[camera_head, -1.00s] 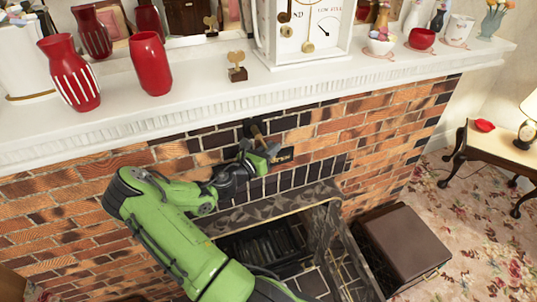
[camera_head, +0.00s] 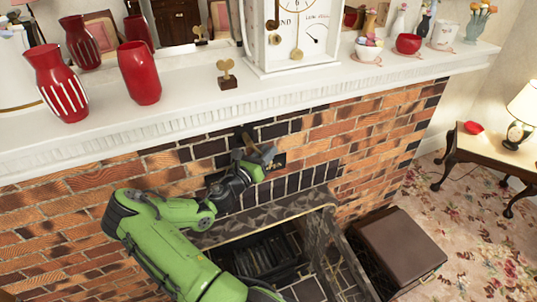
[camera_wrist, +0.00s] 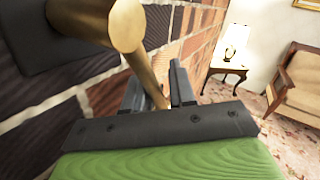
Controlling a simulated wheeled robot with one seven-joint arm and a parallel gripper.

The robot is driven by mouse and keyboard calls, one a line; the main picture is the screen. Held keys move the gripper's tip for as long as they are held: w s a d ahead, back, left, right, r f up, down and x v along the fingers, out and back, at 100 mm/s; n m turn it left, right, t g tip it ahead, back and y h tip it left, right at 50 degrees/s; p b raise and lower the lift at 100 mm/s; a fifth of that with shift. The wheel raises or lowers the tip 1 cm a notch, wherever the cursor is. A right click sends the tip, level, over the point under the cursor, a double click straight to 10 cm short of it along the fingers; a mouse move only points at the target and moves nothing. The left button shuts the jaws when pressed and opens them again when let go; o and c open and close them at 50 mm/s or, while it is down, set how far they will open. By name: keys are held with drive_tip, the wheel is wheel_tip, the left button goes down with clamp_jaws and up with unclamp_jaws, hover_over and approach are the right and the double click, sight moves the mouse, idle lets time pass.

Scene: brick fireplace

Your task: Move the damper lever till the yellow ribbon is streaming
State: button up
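The damper lever is a brass bar on a dark plate on the brick face, below the mantel (camera_head: 300,88). In the head view the lever (camera_head: 249,142) is small and partly covered by my gripper (camera_head: 265,153). In the wrist view the lever (camera_wrist: 146,75) runs from a thick round brass end down between the two fingers of my gripper (camera_wrist: 155,80). The fingers stand apart, with the lever between them and a gap seeming to show on its right side. Firm contact cannot be made out. I see no yellow ribbon in either view.
A small dark plaque (camera_head: 279,161) is beside the gripper. Red vases (camera_head: 139,73), a small brass-topped ornament (camera_head: 227,75) and a white clock (camera_head: 297,35) stand on the mantel above. The firebox opening (camera_head: 265,255) is below. A brown box (camera_head: 400,245) stands at right.

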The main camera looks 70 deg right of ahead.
idle(0.3)
drive_tip(key=shift+w+a+f, duration=0.1)
drive_tip(key=shift+a, duration=0.05)
drive_tip(key=r+v, duration=0.1)
drive_tip(key=v, duration=1.4)
drive_tip(key=shift+a+f, duration=0.35)
drive_tip(key=shift+c, duration=0.5)
